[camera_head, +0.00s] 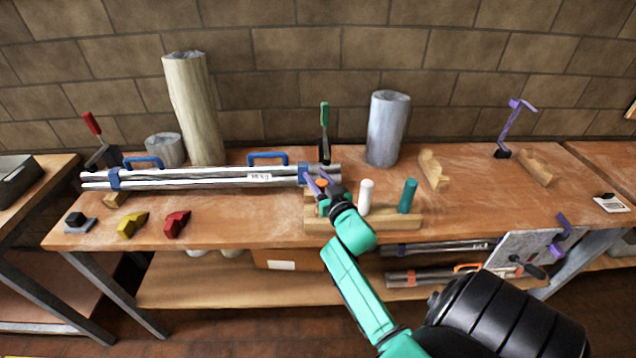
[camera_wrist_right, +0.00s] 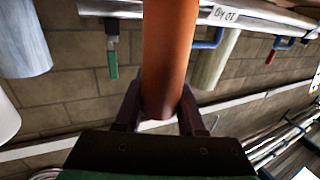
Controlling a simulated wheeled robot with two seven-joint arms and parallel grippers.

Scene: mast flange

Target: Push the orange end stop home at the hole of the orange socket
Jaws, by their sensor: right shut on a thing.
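The orange end stop (camera_head: 321,184) shows as a small spot of orange between the fingers of my right gripper (camera_head: 323,187) in the head view. In the right wrist view it is a long orange cylinder (camera_wrist_right: 168,55), and the two dark fingers of my right gripper (camera_wrist_right: 160,112) are shut on it from both sides. It is near the right end of the silver tube bundle (camera_head: 215,177), above the left part of a wooden peg block (camera_head: 390,222). I cannot make out the orange socket or its hole. My left gripper is not in view.
A white peg (camera_head: 366,196) and a teal peg (camera_head: 408,196) stand on the block to the gripper's right. A grey cylinder (camera_head: 387,130) and a green-handled clamp (camera_head: 324,130) stand behind. Yellow (camera_head: 131,224) and red (camera_head: 176,223) pieces lie left.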

